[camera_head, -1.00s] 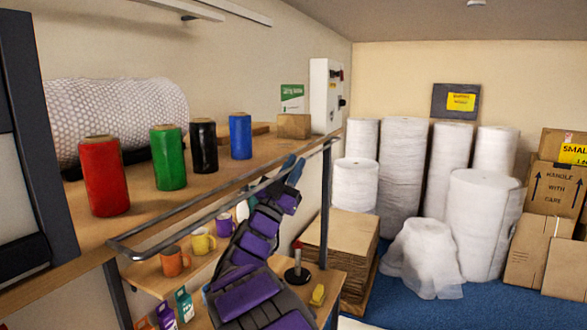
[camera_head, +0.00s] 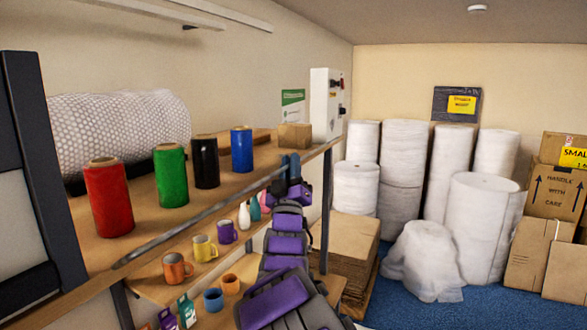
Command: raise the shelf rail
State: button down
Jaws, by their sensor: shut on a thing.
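The shelf rail (camera_head: 200,218) is a thin grey metal bar along the front edge of the wooden shelf (camera_head: 150,222). It now shows as one narrow line close to that edge, and its exact tilt is hard to tell. My gripper (camera_head: 290,164) is at the rail's far part, with its dark blue fingers upright at the shelf edge. It is shut on the rail; the contact itself is small and partly hidden. My purple and grey arm reaches up to it from below.
Red (camera_head: 108,198), green (camera_head: 171,175), black (camera_head: 206,161) and blue (camera_head: 241,149) rolls stand on the shelf, before a bubble-wrap roll (camera_head: 120,125). Mugs (camera_head: 204,248) stand on the lower shelf. A cardboard stack (camera_head: 345,245) and white wrap rolls (camera_head: 400,165) stand to the right.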

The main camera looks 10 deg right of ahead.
jog(key=n+y, duration=0.2)
jog(key=r+n+y, duration=0.1)
jog(key=shift+w+a+n, duration=0.1)
jog(key=shift+a+n, duration=0.15)
jog(key=shift+n, duration=0.15)
jog(key=shift+w+a+n+g+y+p, duration=0.2)
jog(key=shift+n+g+y+p, duration=0.1)
jog(key=shift+n+y, duration=0.5)
jog(key=c, duration=1.3)
grip_release()
jog(key=shift+a, duration=0.2)
jog(key=shift+o, duration=0.2)
jog(key=shift+a, duration=0.1)
